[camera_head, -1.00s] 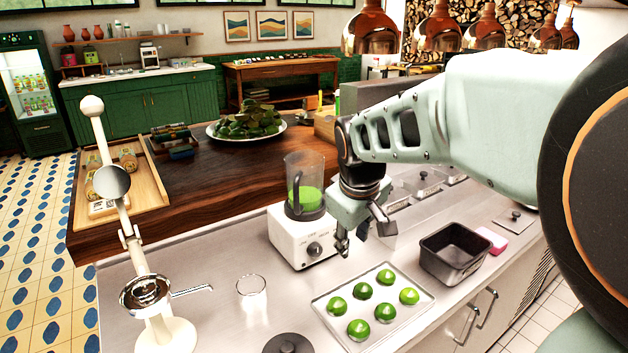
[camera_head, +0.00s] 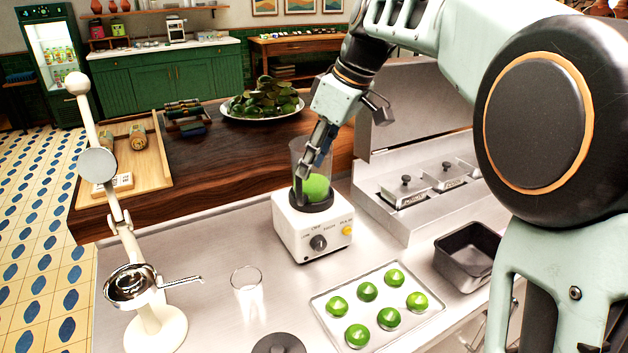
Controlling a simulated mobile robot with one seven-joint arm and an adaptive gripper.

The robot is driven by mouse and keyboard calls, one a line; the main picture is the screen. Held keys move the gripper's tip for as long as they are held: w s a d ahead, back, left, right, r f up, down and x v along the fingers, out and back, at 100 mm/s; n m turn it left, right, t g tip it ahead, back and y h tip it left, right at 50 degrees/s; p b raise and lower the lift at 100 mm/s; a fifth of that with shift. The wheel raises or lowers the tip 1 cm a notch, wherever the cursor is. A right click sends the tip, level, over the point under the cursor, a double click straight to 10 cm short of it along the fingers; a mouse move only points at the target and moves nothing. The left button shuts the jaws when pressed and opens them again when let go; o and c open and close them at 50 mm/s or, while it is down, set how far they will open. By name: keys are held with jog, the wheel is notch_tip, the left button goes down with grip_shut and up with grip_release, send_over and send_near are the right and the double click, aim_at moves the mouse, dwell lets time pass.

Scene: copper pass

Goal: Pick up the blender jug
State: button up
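The blender jug (camera_head: 297,157) is a clear container with green contents and a dark handle and base. It stands upright on a white blender base (camera_head: 305,230) with a knob on its front. My gripper (camera_head: 319,152) is in front of the jug's upper right side, its fingers pointing down and overlapping the jug and handle area in the view. The fingers hide part of the jug and most of the handle. I cannot tell whether they touch it or how far apart they are.
A tray of green limes (camera_head: 437,309), an empty glass (camera_head: 246,279) and a white citrus press (camera_head: 158,325) stand in front. A black bin (camera_head: 462,275) and lidded steel containers (camera_head: 405,190) are to the right. A wooden counter (camera_head: 210,165) lies behind.

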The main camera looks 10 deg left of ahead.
aim_at(301, 199)
jog(key=x, duration=0.7)
jog(key=shift+a+f, duration=0.1)
jog(key=shift+f, duration=0.3)
jog(key=shift+c, duration=0.3)
grip_shut()
jog(key=shift+r, duration=0.15)
